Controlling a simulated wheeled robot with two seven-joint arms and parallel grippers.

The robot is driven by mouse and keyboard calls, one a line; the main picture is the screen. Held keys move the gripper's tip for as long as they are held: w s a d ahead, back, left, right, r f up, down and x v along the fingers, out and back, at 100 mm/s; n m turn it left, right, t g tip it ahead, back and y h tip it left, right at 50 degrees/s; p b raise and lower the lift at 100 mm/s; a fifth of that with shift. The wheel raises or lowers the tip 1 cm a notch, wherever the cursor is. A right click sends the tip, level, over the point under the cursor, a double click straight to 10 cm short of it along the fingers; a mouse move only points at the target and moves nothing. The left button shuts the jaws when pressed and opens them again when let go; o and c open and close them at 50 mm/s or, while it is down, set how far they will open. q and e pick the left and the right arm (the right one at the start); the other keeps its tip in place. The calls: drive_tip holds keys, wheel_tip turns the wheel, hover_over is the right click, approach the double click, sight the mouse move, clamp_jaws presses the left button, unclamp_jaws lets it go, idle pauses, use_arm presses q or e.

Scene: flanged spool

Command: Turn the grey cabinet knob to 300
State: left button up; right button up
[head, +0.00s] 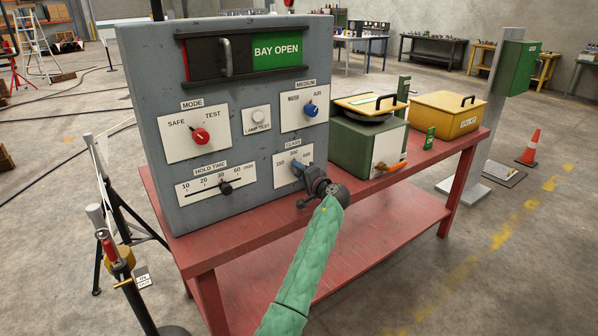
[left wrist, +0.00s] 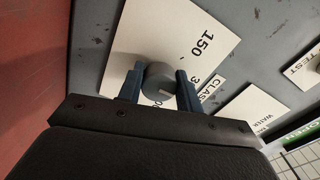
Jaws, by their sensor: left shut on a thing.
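The grey cabinet knob (left wrist: 158,78) sits on a white CLASS plate (left wrist: 205,40) marked 150, 300 and 600. In the left wrist view it stands between the two blue fingers of my left gripper (left wrist: 160,88), which is shut on it. A pale mark shows on the knob's face, but I cannot tell exactly which number it points to. In the head view my left gripper (head: 303,174) is at the lower right of the grey cabinet (head: 235,100) and covers most of the knob and part of the plate. My right gripper is not in view.
The cabinet also carries a red MODE knob (head: 200,136), a blue MEDIUM knob (head: 311,109), a LAMP TEST button (head: 258,115) and a black HOLD TIME slider (head: 225,187). A green box (head: 362,150) and a yellow bin (head: 447,115) stand right on the red bench (head: 408,180).

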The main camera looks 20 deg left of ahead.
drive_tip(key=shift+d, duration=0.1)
use_arm(q)
drive_tip(key=o, duration=1)
drive_tip(key=shift+w+d, duration=0.1)
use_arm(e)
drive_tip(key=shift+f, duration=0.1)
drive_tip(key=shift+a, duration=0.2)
use_arm(q)
drive_tip(key=b+v, duration=0.2)
drive_tip(key=v, duration=0.5)
drive_tip(key=shift+s+d, duration=0.3)
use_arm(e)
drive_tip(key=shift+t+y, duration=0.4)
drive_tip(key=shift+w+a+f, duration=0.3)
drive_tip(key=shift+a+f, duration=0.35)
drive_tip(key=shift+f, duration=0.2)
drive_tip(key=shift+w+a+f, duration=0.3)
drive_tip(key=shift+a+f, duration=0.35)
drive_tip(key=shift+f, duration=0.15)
